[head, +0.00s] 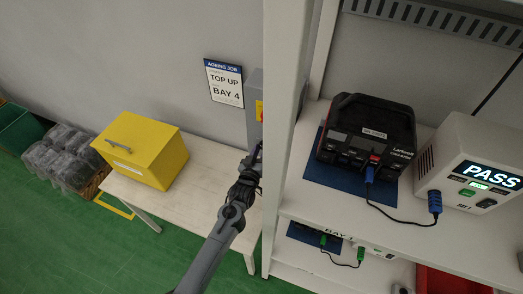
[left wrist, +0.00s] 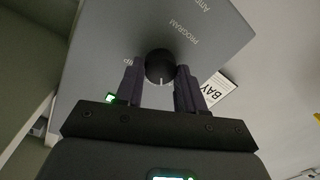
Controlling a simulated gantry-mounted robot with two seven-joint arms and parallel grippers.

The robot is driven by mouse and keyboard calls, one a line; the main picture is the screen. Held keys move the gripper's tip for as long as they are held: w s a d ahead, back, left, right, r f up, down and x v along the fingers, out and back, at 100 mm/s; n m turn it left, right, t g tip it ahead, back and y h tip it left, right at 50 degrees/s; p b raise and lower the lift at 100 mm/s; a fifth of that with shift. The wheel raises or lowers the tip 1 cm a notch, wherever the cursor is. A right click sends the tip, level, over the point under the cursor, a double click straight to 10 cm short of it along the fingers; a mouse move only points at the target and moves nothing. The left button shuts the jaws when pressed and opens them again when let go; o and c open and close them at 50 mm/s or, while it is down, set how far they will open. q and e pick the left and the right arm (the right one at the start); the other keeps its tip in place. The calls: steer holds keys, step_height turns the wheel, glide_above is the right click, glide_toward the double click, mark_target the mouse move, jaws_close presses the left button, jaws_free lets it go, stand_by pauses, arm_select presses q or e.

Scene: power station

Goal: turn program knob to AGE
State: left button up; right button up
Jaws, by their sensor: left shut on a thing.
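The program knob (left wrist: 160,66) is a round black knob on a grey panel (left wrist: 100,50) in the left wrist view. A short white mark on it points to the bottom of the picture. The word PROGRAM shows above it, turned in the picture. Part of a label, seemingly ending in UP, shows beside the left finger; I see no AGE label. My left gripper (left wrist: 160,82) has one finger on each side of the knob and is shut on it. In the head view my left gripper (head: 254,158) is at the grey box (head: 253,108); the knob is hidden there. My right gripper is not in view.
A white shelf post (head: 283,130) stands close right of my left gripper. A yellow box (head: 145,150) sits on the table (head: 200,185). A sign (head: 225,83) reads TOP UP, BAY 4. The shelf holds a black device (head: 368,133) and a tester (head: 470,165) showing PASS.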

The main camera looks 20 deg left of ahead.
arm_select(q)
steer(key=shift+n, duration=1.2)
steer(key=o, duration=1)
steer(key=shift+o, duration=0.2)
steer(key=shift+s, duration=0.1)
steer(key=s, duration=1)
steer(key=shift+s+r, duration=0.3)
steer(key=shift+d+f, duration=0.1)
